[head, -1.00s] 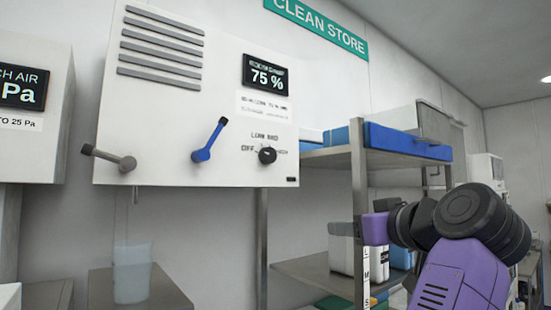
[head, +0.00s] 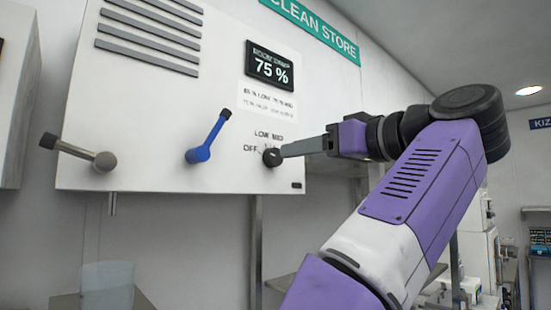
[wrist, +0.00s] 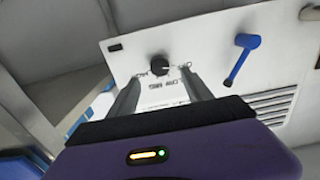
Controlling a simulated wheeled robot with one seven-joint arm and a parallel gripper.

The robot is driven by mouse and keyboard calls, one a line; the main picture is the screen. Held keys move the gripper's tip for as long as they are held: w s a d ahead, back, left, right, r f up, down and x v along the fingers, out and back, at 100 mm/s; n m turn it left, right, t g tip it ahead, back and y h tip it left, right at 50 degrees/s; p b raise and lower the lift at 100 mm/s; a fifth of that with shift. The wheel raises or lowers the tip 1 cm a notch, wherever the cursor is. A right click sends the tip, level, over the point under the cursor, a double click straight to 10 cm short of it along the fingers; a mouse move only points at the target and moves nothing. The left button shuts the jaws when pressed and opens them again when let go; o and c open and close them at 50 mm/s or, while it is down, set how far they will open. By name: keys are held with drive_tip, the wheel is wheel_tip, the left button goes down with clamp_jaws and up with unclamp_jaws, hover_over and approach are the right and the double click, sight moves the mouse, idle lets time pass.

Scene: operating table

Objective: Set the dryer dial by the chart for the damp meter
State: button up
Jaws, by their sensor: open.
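The dryer dial (head: 272,157), a small black round knob, sits low on the white wall panel, with OFF at its left and LOW and another label above. My gripper (head: 285,152) is open in front of it. In the wrist view the dial (wrist: 159,65) shows between and just beyond the two fingertips (wrist: 161,80); I cannot tell whether they touch it. A pale mark shows on the knob; its exact setting is unclear. The damp meter (head: 270,66) reads 75 %. The chart (head: 268,101) below it is too blurred to read surely.
A blue lever (head: 210,138) and a grey lever (head: 82,152) stick out of the same panel, left of the dial. A clear beaker (head: 107,285) stands below the panel. A metal shelf is partly hidden behind my arm.

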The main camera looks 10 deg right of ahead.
sight(277, 159)
drive_tip(key=p+x, duration=0.2)
drive_tip(key=x, duration=0.5)
drive_tip(key=shift+c, duration=0.2)
clamp_jaws()
drive_tip(key=shift+f, duration=0.1)
